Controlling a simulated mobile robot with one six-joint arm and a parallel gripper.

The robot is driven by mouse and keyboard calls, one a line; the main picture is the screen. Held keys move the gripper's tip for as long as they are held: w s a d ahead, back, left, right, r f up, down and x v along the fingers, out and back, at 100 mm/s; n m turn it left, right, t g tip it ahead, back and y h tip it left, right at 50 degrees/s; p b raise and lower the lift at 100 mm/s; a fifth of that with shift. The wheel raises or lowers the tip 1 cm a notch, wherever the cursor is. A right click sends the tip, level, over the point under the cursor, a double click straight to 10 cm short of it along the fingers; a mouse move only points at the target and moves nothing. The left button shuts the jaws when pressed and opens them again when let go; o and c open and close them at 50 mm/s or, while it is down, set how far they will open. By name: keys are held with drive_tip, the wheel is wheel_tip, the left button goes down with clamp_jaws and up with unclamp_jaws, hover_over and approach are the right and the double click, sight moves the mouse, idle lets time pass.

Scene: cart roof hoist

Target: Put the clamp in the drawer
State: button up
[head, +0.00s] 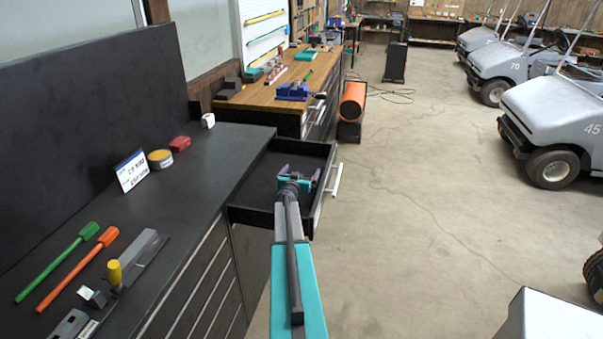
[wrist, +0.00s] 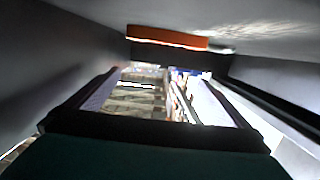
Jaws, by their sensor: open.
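My gripper (head: 300,174) is open, its two dark fingers spread over the open drawer (head: 330,190) in the head view. The drawer is black with a pale front handle, pulled out from the dark bench. In the wrist view, my open fingers (wrist: 165,105) frame a bright, blurred gap with nothing clearly held. An orange shape (wrist: 168,40) with a dark band below lies beyond them. No clamp is certain in either view. A yellow-knobbed grey piece (head: 116,274) lies on the near bench.
The dark bench (head: 190,215) carries a green tool (head: 58,262), an orange tool (head: 78,268), a sign card (head: 131,171), a tape roll (head: 160,159) and a red block (head: 180,143). A blue vise (head: 291,92) sits on the wooden bench.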

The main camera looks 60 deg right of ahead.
drive_tip(key=shift+a+f, duration=0.1)
drive_tip(key=shift+f, duration=0.25)
drive_tip(key=shift+r, duration=0.55)
drive_tip(key=shift+s+a, duration=0.1)
drive_tip(key=shift+a, duration=0.15)
drive_tip(key=shift+r+b+v, duration=0.2)
drive_tip(key=shift+b+v, duration=0.3)
drive_tip(key=shift+v, duration=2.9)
